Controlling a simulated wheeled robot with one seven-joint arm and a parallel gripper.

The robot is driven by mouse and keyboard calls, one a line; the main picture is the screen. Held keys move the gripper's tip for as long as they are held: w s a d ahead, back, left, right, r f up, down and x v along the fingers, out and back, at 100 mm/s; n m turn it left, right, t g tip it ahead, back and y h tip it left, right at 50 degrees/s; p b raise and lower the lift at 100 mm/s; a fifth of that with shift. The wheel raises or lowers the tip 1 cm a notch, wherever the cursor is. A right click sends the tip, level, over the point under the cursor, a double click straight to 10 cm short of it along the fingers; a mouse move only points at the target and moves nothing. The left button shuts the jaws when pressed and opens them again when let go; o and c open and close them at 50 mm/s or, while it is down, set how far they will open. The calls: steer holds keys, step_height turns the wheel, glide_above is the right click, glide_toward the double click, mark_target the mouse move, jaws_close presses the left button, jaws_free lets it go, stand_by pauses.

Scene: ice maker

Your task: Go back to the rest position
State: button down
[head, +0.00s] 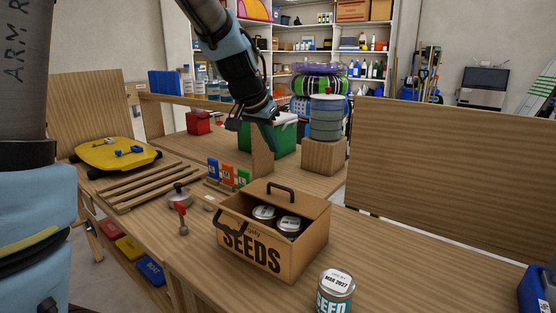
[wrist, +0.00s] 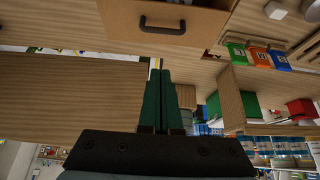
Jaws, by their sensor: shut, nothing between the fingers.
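My gripper (head: 272,144) hangs in the air above the back part of the workbench, behind the seeds box, in the head view. Its fingers also show in the wrist view (wrist: 160,75), where they lie together with nothing between them. The seeds box (head: 255,258) is a brown open container on the bench with two dark handles and two cans inside. In the wrist view a wall of this box with a dark handle (wrist: 162,28) shows at the top. The gripper is apart from the box.
A seed can (head: 335,291) stands at the front right of the box. Blue, orange and green packets (head: 228,173) stand left of it. A tall wooden panel (head: 450,180) is at right. A green box (head: 287,137) is behind the gripper.

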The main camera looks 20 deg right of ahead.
steer(key=v, duration=0.4)
steer(key=a+f+n+y, duration=0.25)
steer(key=a+f, duration=0.25)
steer(key=a, duration=0.5)
steer(key=a+f+n+y, duration=0.1)
steer(key=a+f+n, duration=0.35)
steer(key=a, duration=0.55)
steer(key=s+a+f+n, duration=0.1)
steer(key=s+a+f, duration=0.2)
steer(key=s+a, duration=0.1)
steer(key=s+a+f+n+g+y, duration=0.1)
steer(key=s+a+f+n, duration=0.1)
steer(key=s+a+f, duration=0.2)
steer(key=shift+s+a+f+n+b, duration=0.15)
steer(key=shift+a+f+n+b, duration=0.2)
steer(key=shift+a, duration=1.4)
steer(key=shift+r+y, duration=0.1)
steer(key=shift+y, duration=0.15)
